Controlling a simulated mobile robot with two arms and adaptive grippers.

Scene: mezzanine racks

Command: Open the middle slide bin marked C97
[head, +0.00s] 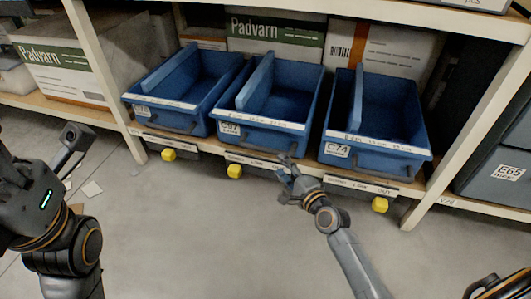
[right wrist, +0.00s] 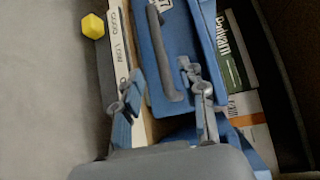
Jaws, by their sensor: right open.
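The middle blue slide bin (head: 262,125), marked C97, sits on the shelf between two similar bins, its front roughly in line with theirs. Its dark bar handle (right wrist: 163,50) shows in the right wrist view. My right gripper (head: 287,168) is open and empty, low in front of the middle bin's right half. In the right wrist view the fingers (right wrist: 163,82) stand apart on either side of the handle's lower end; contact cannot be told. My left gripper (head: 72,142) is at the far left, well away from the bins; its jaw state is unclear.
Blue bins stand left (head: 180,90) and right (head: 375,125), the right one marked C74. Yellow knobs (head: 234,171) hang below the shelf edge (head: 250,160). White uprights (head: 470,120) frame the bay. Padvarn boxes (head: 275,38) stand behind. The floor in front is mostly clear.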

